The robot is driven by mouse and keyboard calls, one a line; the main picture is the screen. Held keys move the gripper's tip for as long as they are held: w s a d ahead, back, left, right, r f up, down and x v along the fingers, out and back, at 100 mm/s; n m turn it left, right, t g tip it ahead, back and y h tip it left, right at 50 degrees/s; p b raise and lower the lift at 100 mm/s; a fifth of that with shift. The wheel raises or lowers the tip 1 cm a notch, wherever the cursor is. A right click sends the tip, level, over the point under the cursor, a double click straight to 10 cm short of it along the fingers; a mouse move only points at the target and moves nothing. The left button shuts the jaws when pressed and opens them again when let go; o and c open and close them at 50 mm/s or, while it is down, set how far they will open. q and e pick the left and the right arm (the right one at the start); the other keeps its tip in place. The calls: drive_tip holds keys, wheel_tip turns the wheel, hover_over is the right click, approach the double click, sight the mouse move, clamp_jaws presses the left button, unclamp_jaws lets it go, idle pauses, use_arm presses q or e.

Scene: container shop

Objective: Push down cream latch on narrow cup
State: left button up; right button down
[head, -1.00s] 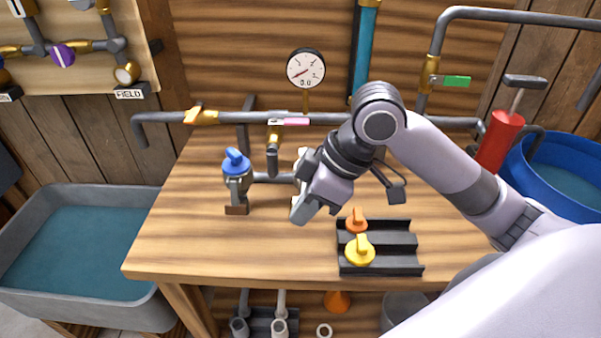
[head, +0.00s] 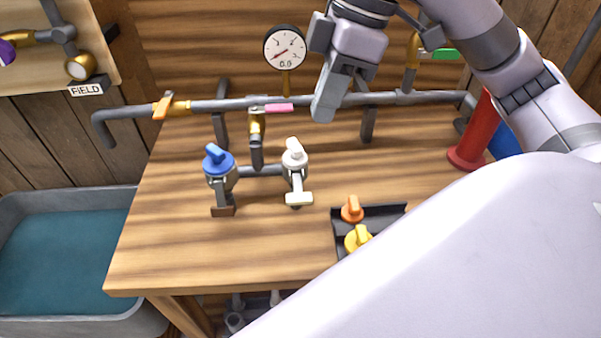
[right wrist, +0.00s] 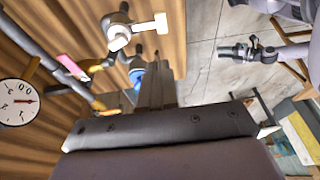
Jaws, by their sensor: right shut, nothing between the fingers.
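The narrow cup with a white cap (head: 294,160) stands upright on the pipe stub above the workbench. Its cream latch (head: 298,198) sticks out at the front, below the cap. The latch also shows in the right wrist view (right wrist: 161,23). My right gripper (head: 325,112) is shut and empty, above and behind the cup to the right, clear of it. In the right wrist view the shut fingers (right wrist: 154,85) point past the cups. A grey gripper-like part (right wrist: 250,50), probably my left one, shows there over the floor; its jaw state is unclear.
A blue-capped cup (head: 219,163) with a brown latch (head: 223,211) stands left of the narrow cup. A pipe with a pink handle (head: 279,107) and a gauge (head: 285,48) are behind. A black tray (head: 384,213) with orange and yellow caps is at front right. The bench's left front is clear.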

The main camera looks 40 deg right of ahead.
sight(297, 195)
use_arm(q)
drive_tip(key=shift+s, duration=0.1)
wheel_tip(297, 195, down, 2)
drive_tip(key=shift+f+b, duration=0.25)
drive_tip(key=shift+b, duration=1)
use_arm(e)
drive_tip(key=x, duration=0.9)
drive_tip(key=s+d+x, duration=0.1)
drive_tip(key=x, duration=0.4)
drive_tip(key=shift+f, duration=0.1)
